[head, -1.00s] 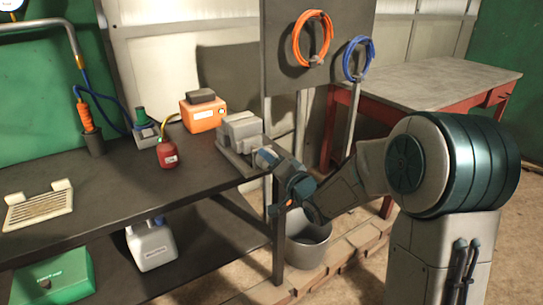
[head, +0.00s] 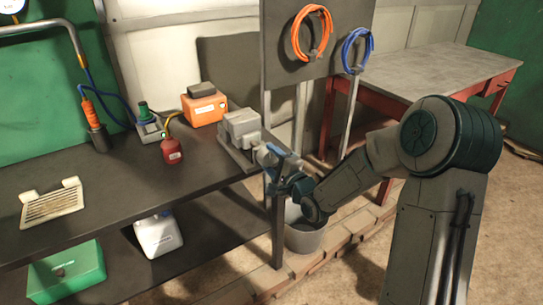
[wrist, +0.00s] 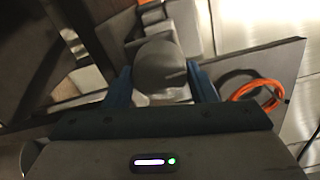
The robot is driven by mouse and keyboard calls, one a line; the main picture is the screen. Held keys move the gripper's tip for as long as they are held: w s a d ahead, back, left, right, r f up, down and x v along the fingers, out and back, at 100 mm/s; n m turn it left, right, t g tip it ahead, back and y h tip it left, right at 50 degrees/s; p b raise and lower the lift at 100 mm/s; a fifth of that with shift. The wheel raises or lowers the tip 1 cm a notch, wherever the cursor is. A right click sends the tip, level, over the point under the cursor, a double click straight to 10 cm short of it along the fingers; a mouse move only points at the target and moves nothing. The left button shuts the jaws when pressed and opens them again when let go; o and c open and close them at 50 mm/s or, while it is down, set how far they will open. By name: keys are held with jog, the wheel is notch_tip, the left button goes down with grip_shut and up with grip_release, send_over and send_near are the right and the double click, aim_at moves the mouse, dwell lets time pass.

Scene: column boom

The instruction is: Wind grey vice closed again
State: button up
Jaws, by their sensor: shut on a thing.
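The grey vice (head: 241,134) is on the right end of the dark workbench, by its front corner. In the wrist view a round grey knob-like end of the vice (wrist: 160,66) sits between the two blue fingers of my gripper (wrist: 161,84). My gripper (head: 270,158) is shut on this part, at the vice's near end, in the head view. The vice handle cannot be told apart clearly, and the jaw gap is too small to judge.
On the bench (head: 125,185) are a red bottle (head: 172,151), an orange box (head: 204,107), a green-topped device (head: 147,124) and a slotted tray (head: 52,203). A bucket (head: 304,238) stands below my forearm. A panel with orange (head: 312,35) and blue coils rises behind the vice.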

jog(key=shift+m, duration=0.3)
dwell(0.4)
jog(key=o, duration=1)
jog(key=shift+c, duration=0.2)
jog(key=b+v, duration=0.7)
jog(key=v, duration=0.6)
jog(key=shift+s+d, duration=0.2)
jog(key=shift+s, duration=0.1)
